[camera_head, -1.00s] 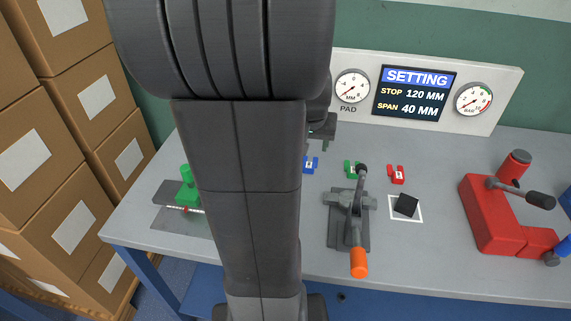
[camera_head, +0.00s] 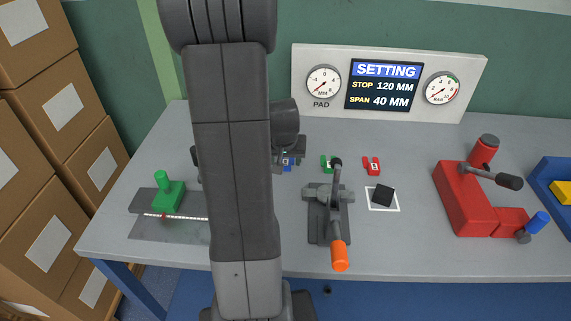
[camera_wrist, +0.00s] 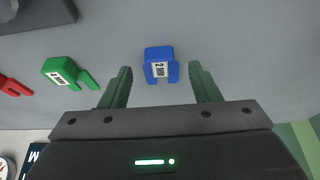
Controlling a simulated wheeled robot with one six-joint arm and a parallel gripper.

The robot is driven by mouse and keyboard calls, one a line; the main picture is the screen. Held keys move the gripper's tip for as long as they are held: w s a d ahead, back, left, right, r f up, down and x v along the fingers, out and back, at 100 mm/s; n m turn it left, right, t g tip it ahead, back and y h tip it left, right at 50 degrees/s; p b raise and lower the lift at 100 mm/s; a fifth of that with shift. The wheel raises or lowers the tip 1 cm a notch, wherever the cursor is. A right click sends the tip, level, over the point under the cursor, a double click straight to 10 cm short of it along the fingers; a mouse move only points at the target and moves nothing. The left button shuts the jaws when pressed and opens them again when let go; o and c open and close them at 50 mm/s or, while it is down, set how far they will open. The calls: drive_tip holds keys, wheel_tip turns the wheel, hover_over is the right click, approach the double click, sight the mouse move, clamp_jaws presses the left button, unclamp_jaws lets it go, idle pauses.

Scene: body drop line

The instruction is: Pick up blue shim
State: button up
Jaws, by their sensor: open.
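The blue shim (camera_wrist: 159,64) is a small forked piece with a white "2 MM" label, lying flat on the grey bench (camera_head: 420,262). My gripper (camera_wrist: 160,80) is open, with one finger to each side of the shim in the wrist view. A clear gap shows on both sides, and I see no contact. In the head view the blue shim (camera_head: 287,162) shows only partly, behind my gripper (camera_head: 288,158) and arm.
A green "4 MM" shim (camera_wrist: 68,74) lies beside the blue one, then a red shim (camera_head: 372,166). A grey clamp with an orange handle (camera_head: 340,255) stands nearer. A black block (camera_head: 384,195) sits in a white square. A red press (camera_head: 462,200) is at right.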

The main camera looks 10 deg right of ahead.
drive_tip(key=shift+x, duration=1.05)
drive_tip(key=c, duration=1.1)
drive_tip(key=shift+o, duration=0.2)
drive_tip(key=shift+r, duration=0.15)
wheel_tip(320, 180, up, 10)
